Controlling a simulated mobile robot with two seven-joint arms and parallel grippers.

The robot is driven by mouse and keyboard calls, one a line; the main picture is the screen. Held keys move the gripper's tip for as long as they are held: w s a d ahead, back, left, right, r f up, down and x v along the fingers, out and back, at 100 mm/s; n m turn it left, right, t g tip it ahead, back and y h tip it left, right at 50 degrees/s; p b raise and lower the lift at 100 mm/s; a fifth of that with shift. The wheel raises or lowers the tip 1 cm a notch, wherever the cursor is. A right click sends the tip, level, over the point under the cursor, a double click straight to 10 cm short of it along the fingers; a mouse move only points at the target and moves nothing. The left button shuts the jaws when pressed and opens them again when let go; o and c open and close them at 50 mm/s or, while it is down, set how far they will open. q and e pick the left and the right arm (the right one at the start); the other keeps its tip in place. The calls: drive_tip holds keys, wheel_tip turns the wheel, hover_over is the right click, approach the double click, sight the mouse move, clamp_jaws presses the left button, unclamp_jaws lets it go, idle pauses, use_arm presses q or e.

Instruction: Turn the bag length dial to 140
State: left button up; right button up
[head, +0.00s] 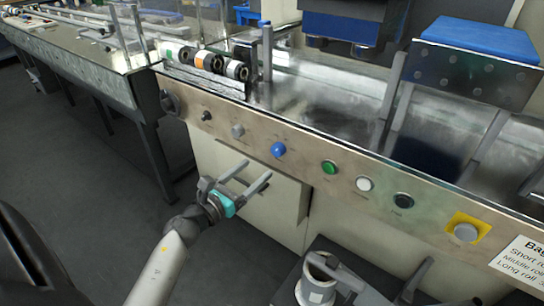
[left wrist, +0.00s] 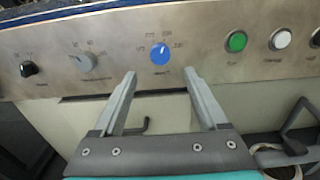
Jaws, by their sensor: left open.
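The blue dial (head: 278,149) is on the slanted metal front panel (head: 222,114) of the machine. In the left wrist view, the blue dial (left wrist: 160,54) has a pale pointer mark pointing up and slightly right, with small numbers around it that are too blurred to read surely. My left gripper (head: 256,170) is open and empty, in front of and a little below the blue dial. In the left wrist view, the fingertips of my left gripper (left wrist: 160,73) lie on either side below the dial, apart from it. I cannot make out my right gripper.
A grey dial (head: 237,131) and a black knob (head: 207,116) sit left of the blue dial. A green button (head: 329,167), a white button (head: 364,184) and a dark button (head: 403,201) sit right of it. A grey button on a yellow plate (head: 466,231) is farther right.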

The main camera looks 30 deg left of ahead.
sight(275, 153)
use_arm(q)
drive_tip(key=w, duration=0.6)
drive_tip(key=shift+w+d+b, duration=0.25)
drive_tip(key=shift+w+b, duration=0.1)
drive_tip(key=shift+b, duration=0.05)
drive_tip(key=shift+w+d, duration=0.1)
drive_tip(key=shift+w, duration=0.7)
use_arm(e)
drive_tip(key=shift+r, duration=1.15)
use_arm(q)
drive_tip(key=shift+c, duration=0.4)
clamp_jaws()
use_arm(e)
drive_tip(key=shift+f, duration=0.15)
